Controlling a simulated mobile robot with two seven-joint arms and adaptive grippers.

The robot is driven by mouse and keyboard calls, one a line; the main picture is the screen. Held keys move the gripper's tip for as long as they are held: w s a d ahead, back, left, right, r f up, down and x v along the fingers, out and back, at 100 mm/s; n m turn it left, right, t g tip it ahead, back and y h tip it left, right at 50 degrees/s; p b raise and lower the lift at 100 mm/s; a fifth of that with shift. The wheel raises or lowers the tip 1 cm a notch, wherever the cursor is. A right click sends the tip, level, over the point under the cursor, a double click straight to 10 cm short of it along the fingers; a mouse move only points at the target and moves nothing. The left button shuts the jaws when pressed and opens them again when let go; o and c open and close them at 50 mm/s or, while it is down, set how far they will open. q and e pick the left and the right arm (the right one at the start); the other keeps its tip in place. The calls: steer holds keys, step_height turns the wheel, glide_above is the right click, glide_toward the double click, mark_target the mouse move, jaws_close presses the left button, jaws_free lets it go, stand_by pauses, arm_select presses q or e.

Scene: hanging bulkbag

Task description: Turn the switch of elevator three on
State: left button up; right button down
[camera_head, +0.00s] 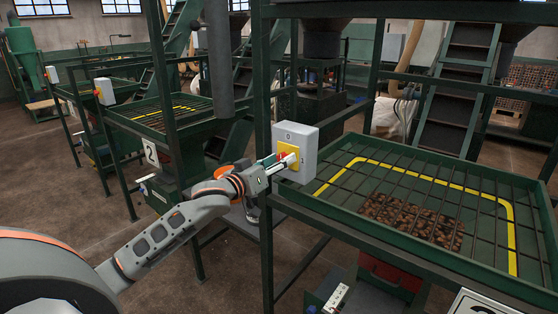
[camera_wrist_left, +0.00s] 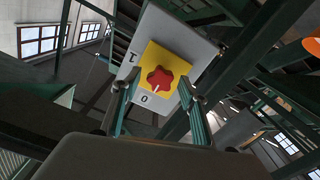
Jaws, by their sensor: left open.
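A grey switch box (camera_head: 297,136) with a yellow plate (camera_head: 289,150) hangs on a green post beside the near grated hopper. In the left wrist view, its red star-shaped knob (camera_wrist_left: 160,79) sits on the yellow plate (camera_wrist_left: 168,60), with labels 1 and 0 on the grey face. A small white mark on the knob lies on the 0 side. My left gripper (camera_head: 287,160) is at the front of the box, open. In the left wrist view its fingers (camera_wrist_left: 158,88) stand either side of the knob; I cannot tell whether they touch it. My right gripper is not in view.
The near hopper (camera_head: 515,240) holds brown material under its grate. A white sign (camera_head: 482,304) below it is cut off. A hopper with sign 2 (camera_head: 150,152) and its own switch box (camera_head: 104,91) stand further left. Green posts (camera_head: 264,200) flank my left arm.

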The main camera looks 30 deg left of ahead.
arm_select(q)
steer(key=c, duration=1.1)
steer(key=shift+m, duration=0.4)
steer(key=m, duration=0.3)
steer(key=shift+m, duration=0.3)
steer(key=m, duration=0.4)
steer(key=shift+d+m, duration=0.1)
steer(key=shift+m, duration=4.7)
